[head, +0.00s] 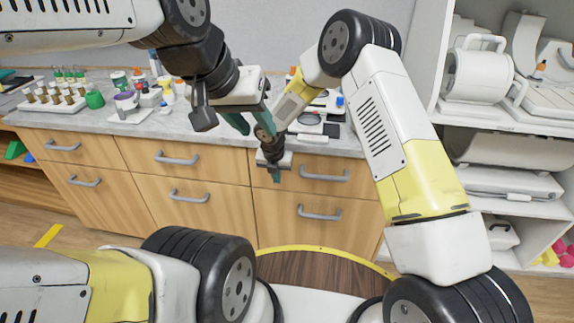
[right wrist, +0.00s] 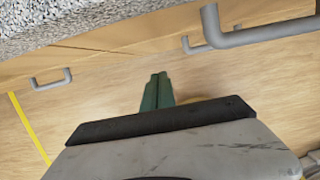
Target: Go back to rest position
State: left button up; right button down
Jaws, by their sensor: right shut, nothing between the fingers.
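My left gripper (head: 254,126) comes in from the upper left in the head view, in front of the counter's front edge. Its two green fingers look spread apart with nothing between them. My right gripper (head: 275,179) hangs lower, in front of the wooden drawers. In the right wrist view its green fingers (right wrist: 157,92) are pressed together and hold nothing. The left gripper and the right forearm lie close together in the head view; I cannot tell whether they touch.
The grey counter (head: 215,128) holds a rack of vials (head: 52,100), cups and small bottles. Drawers with grey handles (head: 178,160) are below it. A white shelf unit (head: 446,60) with lab devices stands at right. Open wooden floor (right wrist: 75,120) shows below the counter.

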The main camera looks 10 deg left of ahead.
jog(key=s+d+r+m, duration=0.2)
jog(key=d+r+m, duration=0.4)
jog(key=r, duration=0.4)
jog(key=s+d+r+m+t, duration=0.1)
jog(key=s+d+r+m, duration=0.2)
jog(key=d+r+m, duration=0.35)
jog(key=s+d+r+m, duration=0.25)
jog(key=d+r, duration=0.45)
jog(key=r, duration=0.5)
jog(key=s+d+r+m, duration=0.3)
jog(key=s+d+m, duration=0.1)
jog(key=s+m, duration=0.2)
jog(key=s+d+r+m+t+y, duration=0.1)
jog(key=s+d+r+m, duration=0.1)
jog(key=s+m, duration=0.5)
jog(key=s+d+r+m+t+y, duration=0.1)
jog(key=s+d+r+m, duration=0.2)
jog(key=s+d+m, duration=0.2)
jog(key=s+m, duration=0.1)
jog(key=m, duration=0.1)
jog(key=shift+s+d+r+m, duration=0.3)
jog(key=shift+s+r, duration=0.05)
